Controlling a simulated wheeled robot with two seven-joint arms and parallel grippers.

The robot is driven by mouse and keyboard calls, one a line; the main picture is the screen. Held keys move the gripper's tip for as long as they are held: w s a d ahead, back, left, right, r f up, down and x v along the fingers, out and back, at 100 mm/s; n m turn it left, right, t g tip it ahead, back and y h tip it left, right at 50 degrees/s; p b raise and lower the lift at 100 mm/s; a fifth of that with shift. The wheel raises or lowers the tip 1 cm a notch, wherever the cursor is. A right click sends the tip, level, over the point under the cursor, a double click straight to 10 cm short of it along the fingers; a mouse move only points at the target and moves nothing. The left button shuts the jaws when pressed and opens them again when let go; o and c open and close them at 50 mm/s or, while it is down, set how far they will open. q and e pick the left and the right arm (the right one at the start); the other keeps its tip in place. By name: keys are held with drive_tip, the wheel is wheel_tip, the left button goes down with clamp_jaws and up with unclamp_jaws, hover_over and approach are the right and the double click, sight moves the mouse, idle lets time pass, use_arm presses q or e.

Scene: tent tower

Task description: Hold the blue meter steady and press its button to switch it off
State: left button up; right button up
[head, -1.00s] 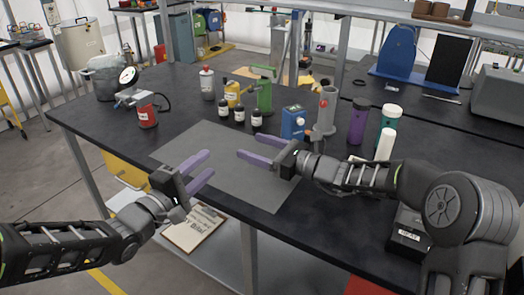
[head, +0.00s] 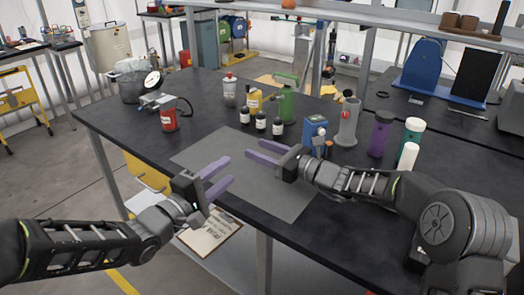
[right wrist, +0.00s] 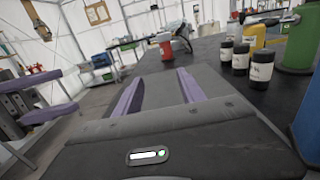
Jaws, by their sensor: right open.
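The blue meter (head: 315,134) stands upright on the dark bench, just behind my right gripper. Its button is too small to make out. In the right wrist view only a blue edge of it (right wrist: 308,128) shows at the right border. My right gripper (head: 262,150) is open and empty, with its purple fingers pointing left over the grey mat, in front of and left of the meter. My left gripper (head: 228,170) is open and empty near the mat's front left edge, pointing right. Its fingers also show at the left of the right wrist view (right wrist: 45,96). Neither gripper touches the meter.
Several dark bottles (head: 261,123) and a green cylinder (head: 286,104) stand left of the meter. A grey cylinder with a red part (head: 348,122) stands close on its right, then a purple bottle (head: 380,134). The grey mat (head: 205,146) is bare.

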clamp_jaws()
idle(0.8)
drive_tip(key=c, duration=1)
unclamp_jaws()
drive_tip(key=c, duration=0.5)
unclamp_jaws()
drive_tip(key=shift+d, duration=0.1)
drive_tip(key=v, duration=0.7)
drive_tip(key=shift+s+d+b, duration=0.15)
drive_tip(key=shift+d+b, duration=0.05)
drive_tip(key=shift+b, duration=0.2)
drive_tip(key=shift+s, duration=0.1)
